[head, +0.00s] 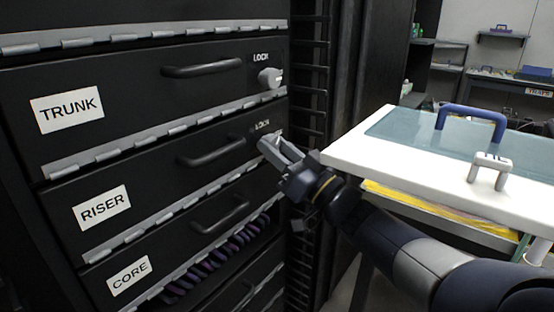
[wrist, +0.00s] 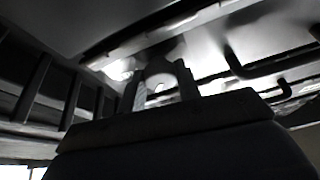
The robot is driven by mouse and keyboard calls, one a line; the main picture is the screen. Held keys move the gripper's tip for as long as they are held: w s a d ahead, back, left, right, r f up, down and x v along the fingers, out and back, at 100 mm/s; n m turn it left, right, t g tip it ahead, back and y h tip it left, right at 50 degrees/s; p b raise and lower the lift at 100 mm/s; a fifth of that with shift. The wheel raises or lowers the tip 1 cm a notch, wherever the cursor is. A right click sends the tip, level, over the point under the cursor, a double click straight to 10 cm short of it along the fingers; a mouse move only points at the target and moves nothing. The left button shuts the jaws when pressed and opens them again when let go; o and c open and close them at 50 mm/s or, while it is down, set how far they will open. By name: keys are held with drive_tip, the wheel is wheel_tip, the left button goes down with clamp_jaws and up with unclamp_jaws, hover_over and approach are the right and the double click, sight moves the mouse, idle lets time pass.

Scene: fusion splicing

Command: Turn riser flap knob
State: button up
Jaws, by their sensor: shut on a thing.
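The black RISER flap (head: 150,175) is closed in the rack, with its white label (head: 102,208) at left and a black bar handle (head: 211,150). Its grey lock knob (head: 278,133) sits under the LOCK mark at the flap's right end and is mostly hidden behind my gripper. My gripper (head: 270,145) comes in from the lower right and is shut on that knob. In the wrist view the fingers (wrist: 160,88) stand around a pale rounded piece; the picture is dark, so the knob's angle cannot be told.
The TRUNK flap (head: 130,95) above is closed, with its own grey knob (head: 269,78). The CORE flap (head: 160,265) is below, near several purple cables. A white table (head: 350,150) with a blue handle (head: 472,120) and a small grey handled piece (head: 490,168) stands close right of my arm.

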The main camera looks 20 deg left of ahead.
drive_tip(key=shift+w+d+n+g+y+b, duration=0.1)
drive_tip(key=shift+n+g+y+b, duration=0.15)
drive_tip(key=shift+n+g, duration=1.25)
drive_tip(key=shift+w+a+n+g+y+b, duration=0.15)
drive_tip(key=shift+n+g+b, duration=0.25)
drive_tip(key=shift+n, duration=2.1)
drive_tip(key=shift+w+d+n+g+y+b, duration=0.1)
drive_tip(key=shift+d+n+g+y+b, duration=0.1)
drive_tip(key=shift+n+g, duration=1.35)
drive_tip(key=shift+s+n+t, duration=0.1)
drive_tip(key=shift+n+t, duration=0.15)
drive_tip(key=shift+n, duration=0.5)
drive_tip(key=o, duration=1)
drive_tip(key=p+v, duration=0.1)
drive_tip(key=v, duration=0.9)
drive_tip(key=shift+d+f+p, duration=0.15)
drive_tip(key=shift+d+p, duration=0.15)
drive_tip(key=shift+p, duration=0.05)
drive_tip(key=shift+a, duration=0.1)
